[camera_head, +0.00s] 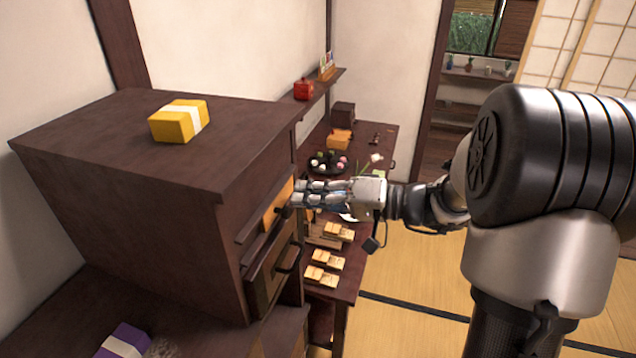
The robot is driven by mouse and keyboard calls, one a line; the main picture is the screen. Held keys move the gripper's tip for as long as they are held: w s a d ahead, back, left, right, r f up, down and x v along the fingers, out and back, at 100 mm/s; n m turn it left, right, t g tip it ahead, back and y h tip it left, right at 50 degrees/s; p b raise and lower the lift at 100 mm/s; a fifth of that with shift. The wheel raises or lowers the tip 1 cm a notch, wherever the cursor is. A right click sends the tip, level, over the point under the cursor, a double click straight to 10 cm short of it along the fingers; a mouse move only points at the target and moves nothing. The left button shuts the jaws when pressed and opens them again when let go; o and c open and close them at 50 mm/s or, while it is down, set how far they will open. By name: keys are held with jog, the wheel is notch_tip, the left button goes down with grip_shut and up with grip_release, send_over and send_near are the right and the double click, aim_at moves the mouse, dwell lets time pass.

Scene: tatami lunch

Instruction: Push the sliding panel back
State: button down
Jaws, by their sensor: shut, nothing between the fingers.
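A tall dark wooden cabinet (180,210) stands at the left, its front facing right. In its front is an opening with an orange-yellow surface (275,205) showing inside; I cannot tell what that is. Dark wooden front pieces (262,235) run along the opening, seen at a steep angle, and I cannot tell which one is the sliding panel. Below is a front with a dark handle (289,258). My gripper (296,195) is shut and empty, its fingertips pointing left at the opening's edge. Contact is unclear, and the fingers hide part of the front.
A yellow box with a white band (180,121) sits on the cabinet top. A purple wrapped box (123,342) lies at lower left. Behind my gripper, a dark table (345,285) holds several wooden pieces and a black plate (321,170) of sweets. Tatami floor (415,320) is open at right.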

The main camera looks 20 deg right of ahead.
aim_at(268, 211)
jog(key=shift+a+f, duration=0.1)
dwell(0.3)
jog(key=shift+s+a+f+b, duration=0.1)
jog(key=shift+s+a+b, duration=0.15)
jog(key=shift+s+b, duration=0.15)
jog(key=s+a+b, duration=0.1)
jog(key=s+b, duration=0.1)
jog(key=s+a+b, duration=0.2)
jog(key=shift+s+a, duration=0.2)
jog(key=shift+s, duration=0.1)
jog(key=shift+w+d+r, duration=0.1)
jog(key=shift+w+r, duration=0.05)
jog(key=shift+r, duration=0.1)
jog(key=s+d+r, duration=0.1)
jog(key=d, duration=0.4)
jog(key=s+d+r, duration=0.1)
jog(key=s+d, duration=0.1)
jog(key=d, duration=0.3)
jog(key=shift+s+d+r, duration=0.25)
jog(key=shift+d+r, duration=0.05)
